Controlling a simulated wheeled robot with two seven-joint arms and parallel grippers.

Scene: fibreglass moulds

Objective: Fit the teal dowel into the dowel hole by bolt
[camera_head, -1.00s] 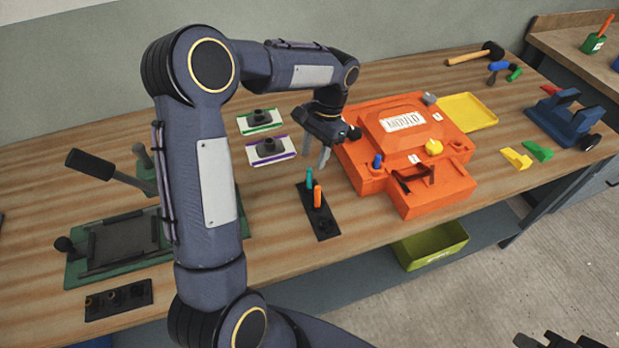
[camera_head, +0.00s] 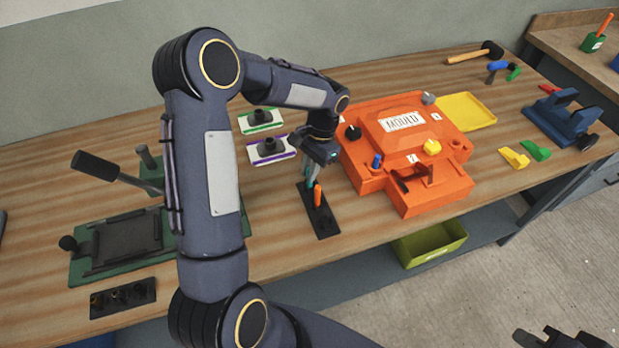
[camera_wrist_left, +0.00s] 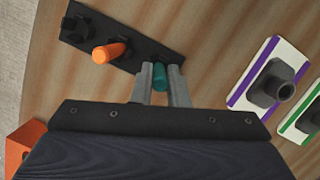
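The teal dowel (camera_head: 309,182) stands in the black rack (camera_head: 325,226) beside an orange dowel (camera_head: 317,195). In the left wrist view, the teal dowel (camera_wrist_left: 160,76) is between the two grey fingertips of my left gripper (camera_wrist_left: 160,84), which look closed against its sides. My left gripper (camera_head: 309,172) reaches down over the rack in the head view and partly hides the dowel. The orange mould (camera_head: 375,180) is right of it. A raised round hole (camera_head: 457,144) is on its right side, near a yellow bolt-like knob (camera_head: 432,147). Only a part of my right gripper (camera_head: 558,338) shows.
On the mould are a blue peg (camera_head: 376,161), a black knob (camera_head: 353,132), a grey piece (camera_head: 428,98) and a dark red handle (camera_head: 412,178). Purple-edged (camera_head: 271,150) and green-edged (camera_head: 260,121) plates lie behind the rack. A yellow tray (camera_head: 467,111) is beyond the mould.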

